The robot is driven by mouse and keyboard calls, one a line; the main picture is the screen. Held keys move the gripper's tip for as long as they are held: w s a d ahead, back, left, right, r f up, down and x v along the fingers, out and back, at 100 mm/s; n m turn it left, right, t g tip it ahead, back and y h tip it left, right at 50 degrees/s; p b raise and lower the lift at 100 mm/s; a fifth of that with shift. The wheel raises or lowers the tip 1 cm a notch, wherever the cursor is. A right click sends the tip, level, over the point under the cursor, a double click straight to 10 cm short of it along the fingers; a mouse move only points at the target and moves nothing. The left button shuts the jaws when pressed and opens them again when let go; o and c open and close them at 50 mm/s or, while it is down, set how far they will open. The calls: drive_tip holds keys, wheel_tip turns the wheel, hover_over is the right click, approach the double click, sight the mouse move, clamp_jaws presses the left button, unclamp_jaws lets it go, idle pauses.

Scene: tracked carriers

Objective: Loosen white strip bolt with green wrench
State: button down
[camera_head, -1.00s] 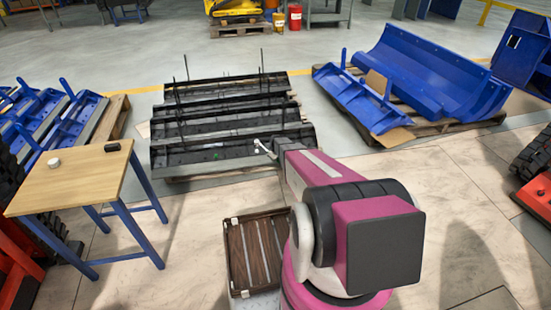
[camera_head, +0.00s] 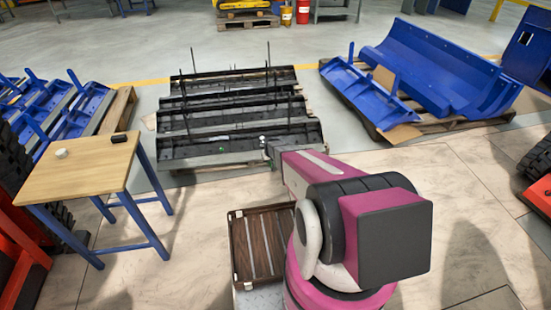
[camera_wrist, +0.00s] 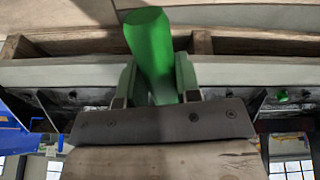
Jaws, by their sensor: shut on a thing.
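My gripper (camera_wrist: 158,85) is shut on the green wrench (camera_wrist: 150,42), whose thick green shaft stands between the two fingers in the wrist view. The wrench's working end is hidden. A pale strip (camera_wrist: 50,76) runs across the wrist view behind the fingers. Below it, on a dark face, are a green bolt head (camera_wrist: 281,95) at the right and a few dark ones. I cannot tell which bolt is the white strip's. In the head view my gripper (camera_head: 267,147) is at the front right of the black carriers (camera_head: 225,128), and the wrench cannot be made out.
A wooden-topped table (camera_head: 80,172) with blue legs stands at the left. A brown crate (camera_head: 238,262) sits beside my base. Blue carriers (camera_head: 440,75) lie on a pallet at the right. Open floor lies in front of the black carriers.

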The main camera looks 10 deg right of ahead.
drive_tip(key=a+m, duration=0.6)
drive_tip(key=a, duration=0.2)
drive_tip(key=shift+w+r, duration=0.15)
drive_tip(key=shift+w, duration=0.3)
drive_tip(key=shift+x, duration=1.6)
idle(2.7)
idle(0.4)
drive_tip(key=c, duration=1.4)
unclamp_jaws()
drive_tip(key=shift+s, duration=0.1)
clamp_jaws()
